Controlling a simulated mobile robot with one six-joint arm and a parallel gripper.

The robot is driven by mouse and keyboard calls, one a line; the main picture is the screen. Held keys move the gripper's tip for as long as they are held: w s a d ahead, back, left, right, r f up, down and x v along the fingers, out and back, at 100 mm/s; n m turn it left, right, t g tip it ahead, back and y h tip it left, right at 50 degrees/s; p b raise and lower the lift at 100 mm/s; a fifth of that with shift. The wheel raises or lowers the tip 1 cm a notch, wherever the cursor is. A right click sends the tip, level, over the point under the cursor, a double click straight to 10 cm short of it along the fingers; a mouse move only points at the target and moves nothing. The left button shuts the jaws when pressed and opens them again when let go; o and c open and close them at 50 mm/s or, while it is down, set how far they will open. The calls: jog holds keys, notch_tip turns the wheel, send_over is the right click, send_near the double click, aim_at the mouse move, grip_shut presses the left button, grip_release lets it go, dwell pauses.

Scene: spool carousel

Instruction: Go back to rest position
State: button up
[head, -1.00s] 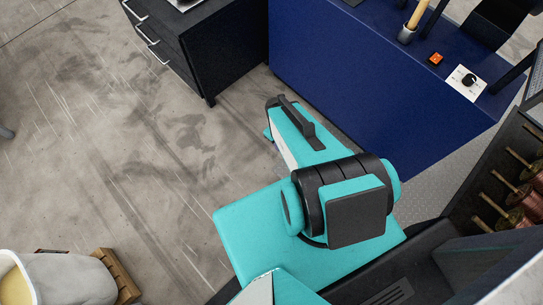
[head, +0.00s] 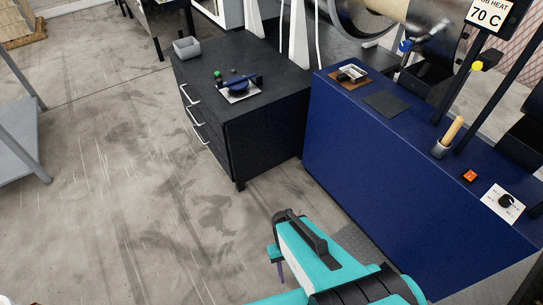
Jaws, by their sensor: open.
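My teal arm with black joints reaches up from the bottom edge of the head view. At its far end, a small dark prong of my gripper (head: 281,271) shows below the wrist, over bare floor. Most of the gripper is hidden behind the forearm. What shows of it touches nothing, and I see nothing held.
A black drawer cabinet (head: 270,125) with a grey bin (head: 187,47) on top stands beyond the arm. Grey shelving (head: 20,135) is at the left edge. The floor between is clear.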

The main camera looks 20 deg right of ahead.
notch_tip(320, 180, down, 10)
jog(key=b, duration=0.9)
jog(key=shift+s+r, duration=0.15)
jog(key=shift+r, duration=0.1)
jog(key=shift+r, duration=0.1)
jog(key=shift+c, duration=0.4)
jog(key=shift+c, duration=1)
